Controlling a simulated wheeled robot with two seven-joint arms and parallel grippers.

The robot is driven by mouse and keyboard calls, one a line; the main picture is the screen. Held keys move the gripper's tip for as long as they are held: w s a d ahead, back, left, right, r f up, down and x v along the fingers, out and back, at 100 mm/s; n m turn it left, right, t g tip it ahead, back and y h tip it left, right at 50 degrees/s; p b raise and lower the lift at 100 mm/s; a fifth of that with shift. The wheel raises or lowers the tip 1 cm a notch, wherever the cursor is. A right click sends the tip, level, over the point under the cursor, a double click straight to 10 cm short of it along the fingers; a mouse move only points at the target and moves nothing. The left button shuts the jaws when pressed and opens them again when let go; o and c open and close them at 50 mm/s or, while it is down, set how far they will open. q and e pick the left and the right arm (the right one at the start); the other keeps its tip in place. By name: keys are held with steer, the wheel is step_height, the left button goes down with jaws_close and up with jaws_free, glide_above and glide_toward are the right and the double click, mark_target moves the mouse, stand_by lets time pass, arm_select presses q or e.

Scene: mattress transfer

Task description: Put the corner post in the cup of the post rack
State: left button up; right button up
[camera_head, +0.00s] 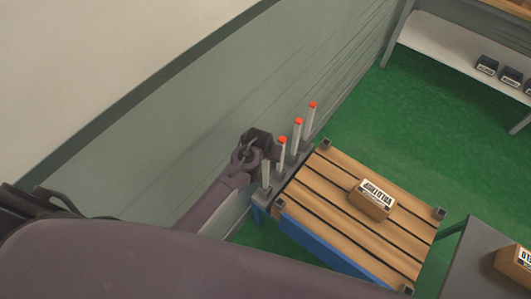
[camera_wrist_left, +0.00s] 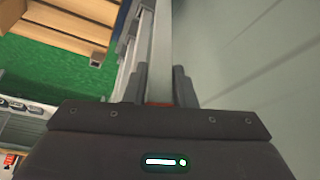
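My left gripper (camera_head: 264,150) is above the near end of the grey post rack (camera_head: 289,172). It is around the top of a pale corner post (camera_head: 266,175). In the left wrist view the fingers (camera_wrist_left: 158,88) lie close against both sides of the post (camera_wrist_left: 160,45), with its orange cap (camera_wrist_left: 158,104) near the palm. The post looks upright and its lower end is at the rack's near end; I cannot tell whether it is inside the cup. Several other orange-capped posts, such as the far one (camera_head: 309,124), stand in a row along the rack. My right gripper is not in view.
A slatted wooden platform (camera_head: 335,205) with dark corner sockets and a blue side stands right of the rack, bearing a labelled box (camera_head: 371,202). A grey wall (camera_head: 190,130) is close on the left. A grey table (camera_head: 478,265) is lower right. Green floor (camera_head: 400,130) is open beyond.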

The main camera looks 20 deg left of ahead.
arm_select(q)
steer(key=o, duration=0.4)
steer(key=v, duration=1.2)
steer(key=shift+r, duration=0.1)
steer(key=s+a+f+m+g, duration=0.1)
steer(key=s+a+f, duration=0.15)
steer(key=f, duration=0.55)
steer(key=s+a+f, duration=0.1)
steer(key=s+f, duration=0.2)
steer(key=f, duration=0.4)
steer(key=s+a+f+m+g, duration=0.1)
steer(key=s+f, duration=0.2)
steer(key=f, duration=0.5)
steer(key=shift+m+g, duration=0.5)
steer(key=shift+g, duration=0.3)
steer(key=s+a+f, duration=0.1)
steer(key=s+f, duration=0.5)
steer(key=s, duration=0.3)
steer(key=s+a+f, duration=0.1)
steer(key=s+f, duration=0.5)
steer(key=s, duration=0.4)
steer(key=s+a+f, duration=0.1)
steer(key=s+f, duration=0.5)
steer(key=s, duration=0.3)
steer(key=shift+s+a, duration=0.25)
steer(key=shift+s, duration=0.15)
steer(key=shift+f, duration=0.1)
